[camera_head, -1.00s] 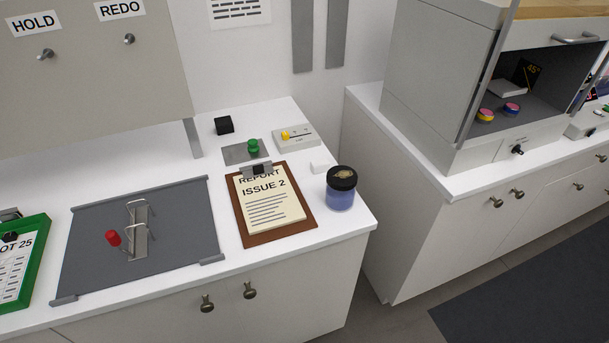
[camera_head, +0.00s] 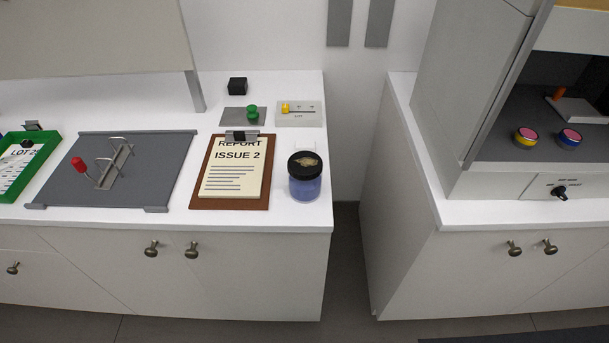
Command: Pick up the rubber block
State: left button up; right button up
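No label marks a rubber block. A small black block (camera_head: 237,86) sits at the back of the left white counter, near the wall. I cannot tell from the picture which of the two is rubber. Neither of my grippers is in view, and nothing of my arms shows.
The white counter (camera_head: 300,217) also holds a clipboard (camera_head: 203,200), a green stamp-like knob (camera_head: 252,112), a yellow slider box (camera_head: 310,116), a grey board with wire arches (camera_head: 160,155) and a green tray (camera_head: 45,160). A gap separates it from the right cabinet (camera_head: 400,200).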

aim_at(310, 146)
jog(key=i+j, duration=0.1)
jog(key=j, duration=0.35)
jog(key=i+j, duration=0.1)
jog(key=j, duration=0.4)
jog(key=i+j+u, duration=0.1)
jog(key=j, duration=0.35)
